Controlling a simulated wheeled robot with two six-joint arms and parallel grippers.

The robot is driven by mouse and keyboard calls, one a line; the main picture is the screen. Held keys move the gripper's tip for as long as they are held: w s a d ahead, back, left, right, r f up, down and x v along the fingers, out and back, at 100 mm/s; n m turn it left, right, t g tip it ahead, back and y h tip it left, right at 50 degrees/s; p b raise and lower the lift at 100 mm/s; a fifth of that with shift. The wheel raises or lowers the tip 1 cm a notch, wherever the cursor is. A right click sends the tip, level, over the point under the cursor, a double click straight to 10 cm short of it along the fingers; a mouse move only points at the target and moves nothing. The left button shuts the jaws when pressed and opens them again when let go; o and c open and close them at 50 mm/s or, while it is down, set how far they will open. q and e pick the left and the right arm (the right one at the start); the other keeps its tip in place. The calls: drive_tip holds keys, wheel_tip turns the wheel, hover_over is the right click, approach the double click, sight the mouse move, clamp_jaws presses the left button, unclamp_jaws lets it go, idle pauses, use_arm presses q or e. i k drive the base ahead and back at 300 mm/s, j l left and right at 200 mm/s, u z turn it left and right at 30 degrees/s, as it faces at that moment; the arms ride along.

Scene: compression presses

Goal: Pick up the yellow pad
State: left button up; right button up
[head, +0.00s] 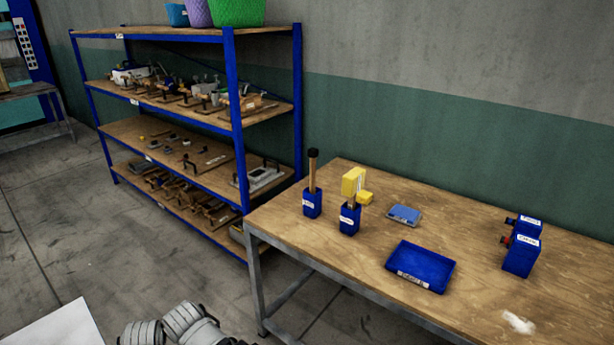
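A larger yellow block (353,181) stands above a blue holder (349,219) on the wooden table, with a pale strip on its right side. A smaller yellow piece (365,198) shows just right of and below it. I cannot tell which of the two is the pad, or whether the smaller piece touches the holder's contents or lies on the table behind. Neither of my grippers is in view. Only grey, ribbed parts, probably of my own arm, show at the bottom edge, well away from the table top.
The wooden table (470,240) also bears a blue holder (312,203) with a dark-topped stick, a small blue-grey item (404,214), a blue tray (420,266), two blue boxes (521,256) and a white patch (518,322). A loaded blue-framed shelf (235,90) stands left.

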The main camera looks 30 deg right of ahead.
sight(363, 197)
drive_tip(key=i+j+z, duration=0.1)
drive_tip(key=i+z, duration=0.3)
drive_tip(key=i+j+z, duration=0.35)
drive_tip(key=i, duration=0.15)
drive_tip(key=i+j+z, duration=0.25)
drive_tip(key=i+z, duration=0.15)
